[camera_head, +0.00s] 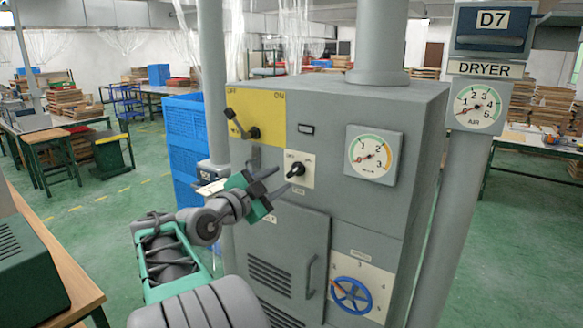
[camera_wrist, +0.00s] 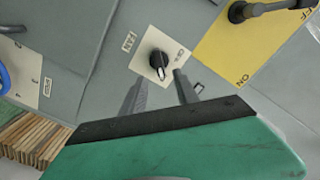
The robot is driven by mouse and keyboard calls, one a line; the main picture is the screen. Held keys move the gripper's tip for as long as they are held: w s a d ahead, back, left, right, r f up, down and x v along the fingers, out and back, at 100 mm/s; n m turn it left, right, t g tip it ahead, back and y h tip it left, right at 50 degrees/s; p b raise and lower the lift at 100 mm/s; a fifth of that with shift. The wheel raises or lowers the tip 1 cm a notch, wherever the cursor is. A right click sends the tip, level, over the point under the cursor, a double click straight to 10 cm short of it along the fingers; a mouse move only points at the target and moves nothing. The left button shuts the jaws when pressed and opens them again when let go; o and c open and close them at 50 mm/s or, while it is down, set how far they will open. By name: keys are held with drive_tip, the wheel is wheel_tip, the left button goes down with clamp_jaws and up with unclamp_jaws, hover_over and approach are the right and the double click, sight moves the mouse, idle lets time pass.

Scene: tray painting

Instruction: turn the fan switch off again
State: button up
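My gripper (camera_head: 270,174) is in front of the cabinet, just left of the knob in the head view. Its two dark fingers are spread and empty, and in the wrist view (camera_wrist: 160,82) they point toward the knob from either side below it. Contact is not visible.
A yellow plate (camera_head: 263,106) with a black lever at its OFF side is above left of the knob. A gauge (camera_head: 374,156), a vented door (camera_head: 285,262) and a blue handwheel (camera_head: 352,294) share the cabinet front. Blue crates (camera_head: 184,140) stand behind left.

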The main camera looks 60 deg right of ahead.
sight(293, 171)
drive_tip(key=d, duration=0.2)
drive_tip(key=d+p, duration=0.1)
drive_tip(key=d, duration=0.1)
drive_tip(key=s+d+p, duration=0.1)
drive_tip(key=d, duration=0.1)
drive_tip(key=shift+d, duration=0.3)
drive_tip(key=shift+c, duration=0.2)
clamp_jaws()
